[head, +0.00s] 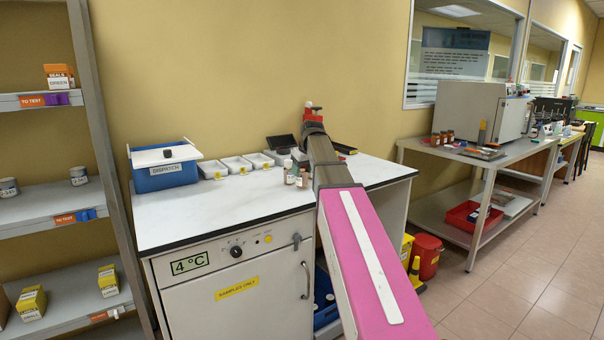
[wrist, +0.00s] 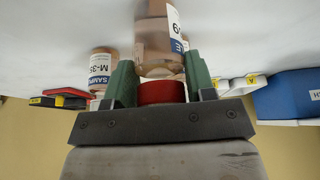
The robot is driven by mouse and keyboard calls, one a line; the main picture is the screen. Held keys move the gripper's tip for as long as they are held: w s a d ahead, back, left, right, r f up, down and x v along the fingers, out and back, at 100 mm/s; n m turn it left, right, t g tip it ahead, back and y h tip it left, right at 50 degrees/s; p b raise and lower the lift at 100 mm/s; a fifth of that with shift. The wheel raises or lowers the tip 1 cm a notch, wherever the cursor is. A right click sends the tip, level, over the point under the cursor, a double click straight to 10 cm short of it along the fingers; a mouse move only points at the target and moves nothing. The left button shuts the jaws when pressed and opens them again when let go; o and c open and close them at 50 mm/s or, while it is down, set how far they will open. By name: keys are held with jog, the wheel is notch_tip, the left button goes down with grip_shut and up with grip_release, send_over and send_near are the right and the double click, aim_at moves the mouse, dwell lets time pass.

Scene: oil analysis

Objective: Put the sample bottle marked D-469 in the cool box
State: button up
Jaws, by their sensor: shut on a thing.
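My gripper (wrist: 150,88) shows in the wrist view, its green fingers shut on the red cap of a brown-tinted sample bottle (wrist: 158,32). Its label is turned and cut off; only a "9" and part of a word show, so the full mark cannot be read. I cannot tell whether its base touches the bench.
Another bottle (wrist: 101,65), marked M-3 and more, stands beside the held one. Small bottles (head: 302,179) stand on the white bench (head: 215,205) by my arm. White trays (head: 237,163) line the back. A 4 °C cabinet (head: 240,298) is underneath. Shelves (head: 50,215) stand left.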

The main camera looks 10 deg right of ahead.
jog(key=shift+r, duration=0.45)
notch_tip(320, 180, up, 3)
jog(key=shift+w+f, duration=0.1)
jog(key=s+a+r, duration=0.5)
jog(key=a+r, duration=0.1)
jog(key=a, duration=0.3)
jog(key=w+a+r+n+g+y, duration=0.1)
jog(key=w+a+r+n+g, duration=0.3)
jog(key=w+a, duration=0.6)
jog(key=w+a+r+n+t+y, duration=0.1)
jog(key=w+a+n, duration=0.45)
jog(key=a, duration=0.95)
jog(key=w+a+r+n+g+y, duration=0.1)
jog(key=w+a+r+n+g, duration=0.15)
jog(key=w+a+n, duration=0.7)
jog(key=a+f+m, duration=0.1)
jog(key=a+f, duration=0.5)
jog(key=a, duration=0.5)
jog(key=shift+g+h, duration=0.25)
jog(key=shift+h, duration=0.05)
notch_tip(320, 180, down, 10)
jog(key=shift+w+r, duration=0.15)
jog(key=shift+r, duration=0.05)
jog(key=shift+f, duration=0.1)
